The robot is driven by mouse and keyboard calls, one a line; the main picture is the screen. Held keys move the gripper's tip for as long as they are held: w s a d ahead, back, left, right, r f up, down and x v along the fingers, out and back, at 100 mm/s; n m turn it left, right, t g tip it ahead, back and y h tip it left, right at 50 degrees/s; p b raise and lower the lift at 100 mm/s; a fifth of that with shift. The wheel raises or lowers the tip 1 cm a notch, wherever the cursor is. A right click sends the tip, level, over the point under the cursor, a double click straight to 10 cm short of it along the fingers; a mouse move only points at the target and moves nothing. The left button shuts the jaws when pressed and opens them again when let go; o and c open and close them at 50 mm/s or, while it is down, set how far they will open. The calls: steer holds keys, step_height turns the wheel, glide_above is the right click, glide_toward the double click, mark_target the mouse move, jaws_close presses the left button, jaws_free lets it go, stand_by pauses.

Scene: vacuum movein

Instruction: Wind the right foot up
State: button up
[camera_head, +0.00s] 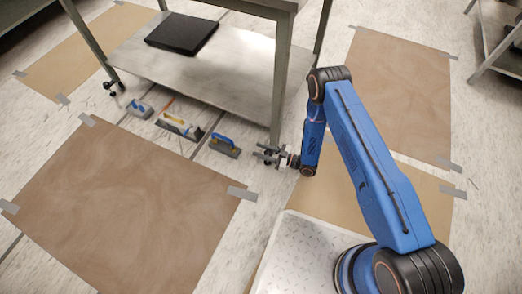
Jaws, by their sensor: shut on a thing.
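The metal bench (228,75) stands on slim grey legs with a low shelf. Its right front leg (280,80) comes down to my gripper (266,155). My gripper is low near the floor, reaching in from the right, and is shut on the right foot at the bottom of that leg. The foot itself is mostly hidden by the gripper's fingers. The left foot (112,88), with small dark knobs, shows at the bottom of the left front leg.
A black flat box (182,33) rests on the shelf. Taped brown sheets (120,210) cover the floor at left and right (398,95).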

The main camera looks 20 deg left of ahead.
steer(key=shift+s+d+n+g+h, duration=0.1)
steer(key=shift+s+n+g+h, duration=0.2)
steer(key=shift+n+g, duration=0.85)
steer(key=shift+s+d+n+g+h, duration=0.2)
steer(key=shift+n+g, duration=0.45)
steer(key=shift+g, duration=1)
steer(key=shift+s+a, duration=0.1)
steer(key=shift+a, duration=0.05)
steer(key=o, duration=1.1)
steer(key=shift+a+m+t, duration=0.1)
steer(key=shift+m+t, duration=0.2)
steer(key=shift+t, duration=0.2)
